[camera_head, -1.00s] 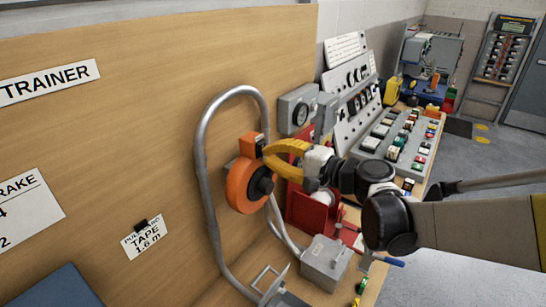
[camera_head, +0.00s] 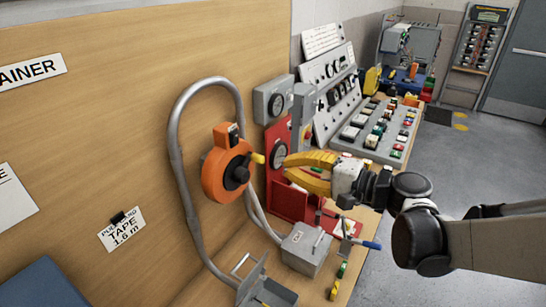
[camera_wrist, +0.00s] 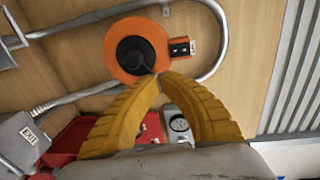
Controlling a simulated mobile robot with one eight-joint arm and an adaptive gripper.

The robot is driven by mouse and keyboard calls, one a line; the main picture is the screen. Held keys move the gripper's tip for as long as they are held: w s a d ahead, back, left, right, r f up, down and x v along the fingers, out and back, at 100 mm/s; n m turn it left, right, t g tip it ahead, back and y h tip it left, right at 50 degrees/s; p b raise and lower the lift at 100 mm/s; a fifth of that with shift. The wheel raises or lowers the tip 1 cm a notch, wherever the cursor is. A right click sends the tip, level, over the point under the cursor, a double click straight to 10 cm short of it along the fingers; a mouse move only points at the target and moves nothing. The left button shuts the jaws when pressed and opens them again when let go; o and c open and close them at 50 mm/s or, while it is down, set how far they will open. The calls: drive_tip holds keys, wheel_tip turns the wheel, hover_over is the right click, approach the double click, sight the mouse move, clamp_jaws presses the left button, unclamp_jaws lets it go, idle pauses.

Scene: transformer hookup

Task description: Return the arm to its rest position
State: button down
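My gripper (camera_head: 285,167) has yellow curved fingers and stands at mid-height over the bench, right of the orange reel. In the wrist view its fingers (camera_wrist: 161,77) bow outward and their tips come together, with nothing seen between them. The round orange reel (camera_head: 215,177) with a black hub is on the wooden panel; it also shows at the top of the wrist view (camera_wrist: 115,65). A small yellow piece (camera_head: 258,158) sticks out beside the reel, apart from the fingertips.
A grey conduit (camera_head: 176,150) loops around the reel. A red unit (camera_head: 283,200) with a gauge and a grey box (camera_head: 305,250) stand below and behind my gripper. A control console (camera_head: 362,140) lies farther back. The floor (camera_head: 480,160) at right is clear.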

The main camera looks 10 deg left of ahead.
drive_tip(key=shift+s+d+f, duration=0.15)
drive_tip(key=shift+d, duration=0.15)
drive_tip(key=shift+d, duration=0.1)
